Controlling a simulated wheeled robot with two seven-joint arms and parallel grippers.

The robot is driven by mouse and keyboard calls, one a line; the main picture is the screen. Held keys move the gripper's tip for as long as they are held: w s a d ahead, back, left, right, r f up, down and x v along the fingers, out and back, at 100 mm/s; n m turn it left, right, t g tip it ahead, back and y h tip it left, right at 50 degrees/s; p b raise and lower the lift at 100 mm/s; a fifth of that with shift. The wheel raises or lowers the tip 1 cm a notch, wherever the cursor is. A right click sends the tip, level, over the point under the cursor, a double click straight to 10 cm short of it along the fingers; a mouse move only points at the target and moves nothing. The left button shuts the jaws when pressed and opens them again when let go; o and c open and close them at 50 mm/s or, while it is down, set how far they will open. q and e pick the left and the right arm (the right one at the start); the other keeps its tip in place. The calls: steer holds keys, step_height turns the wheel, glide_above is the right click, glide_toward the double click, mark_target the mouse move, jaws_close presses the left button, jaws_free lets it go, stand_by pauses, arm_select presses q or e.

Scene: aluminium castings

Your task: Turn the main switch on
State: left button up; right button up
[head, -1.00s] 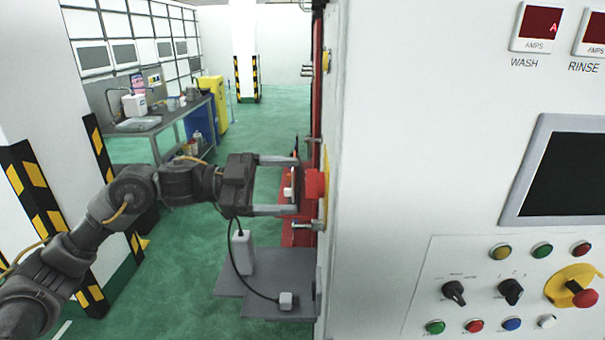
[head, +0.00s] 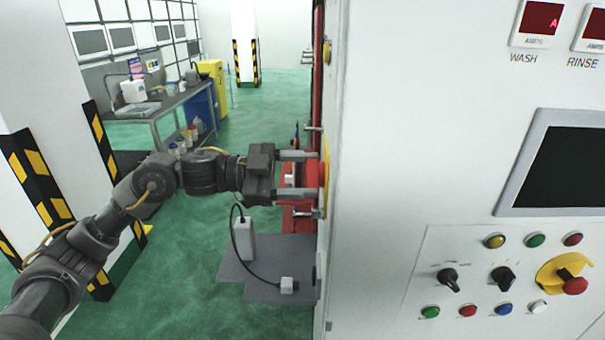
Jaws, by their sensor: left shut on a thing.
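The main switch is on the cabinet's left side face, seen nearly edge-on. Its red handle (head: 311,173) stands out from a yellow plate (head: 325,172). My left gripper (head: 313,175) reaches the switch from the left, with one finger above and one below the handle. It is shut on the red handle, with the fingertips close to the yellow plate. The handle's exact angle is hard to make out from this side. My right gripper is not in view.
The white cabinet (head: 400,120) fills the right side, with a dark screen (head: 560,165), several buttons and a red knob on yellow (head: 574,285). A grey plate (head: 265,270) with a white box (head: 243,238) lies below my gripper. A bench (head: 160,110) stands behind.

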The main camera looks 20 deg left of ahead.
arm_select(q)
steer(key=shift+f+m+b, duration=0.2)
steer(key=shift+m+b, duration=0.4)
steer(key=shift+b, duration=0.3)
steer(key=m+b, duration=0.9)
steer(key=shift+m, duration=0.3)
steer(key=shift+r+m+b, duration=0.1)
steer(key=shift+m+b, duration=0.4)
steer(key=shift+b, duration=0.05)
steer(key=o, duration=1)
steer(key=shift+r, duration=0.1)
